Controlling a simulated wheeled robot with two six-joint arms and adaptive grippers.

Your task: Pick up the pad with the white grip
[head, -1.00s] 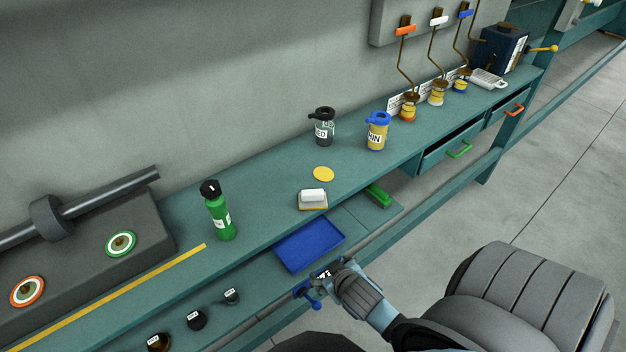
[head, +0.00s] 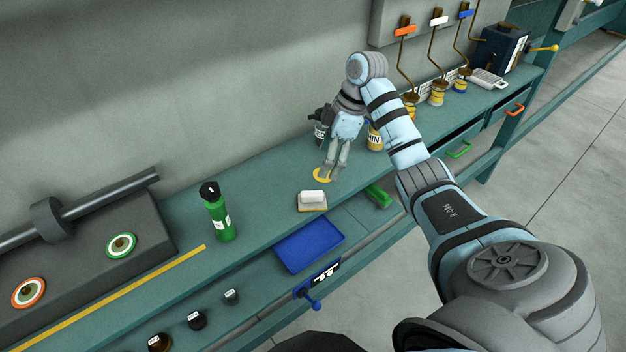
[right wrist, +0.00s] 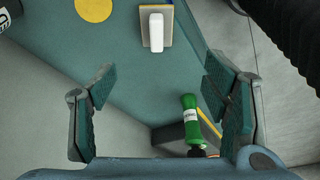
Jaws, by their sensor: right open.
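The pad with the white grip (head: 312,198) lies on the teal bench top, a tan base under a white block. It also shows near the top of the right wrist view (right wrist: 153,30). My right gripper (head: 332,172) is open and empty above the bench, pointing down over the yellow disc, just behind and to the right of the pad. In the right wrist view the two fingers (right wrist: 158,98) stand wide apart, with the pad beyond them and not between their tips. My left gripper is not in view.
A green bottle (head: 218,212) stands left of the pad. The yellow disc (head: 318,176) lies by my gripper. A dark-lidded jar (head: 320,128) and a yellow jar (head: 374,137) stand behind, partly hidden by my arm. A blue tray (head: 308,246) sits lower in front.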

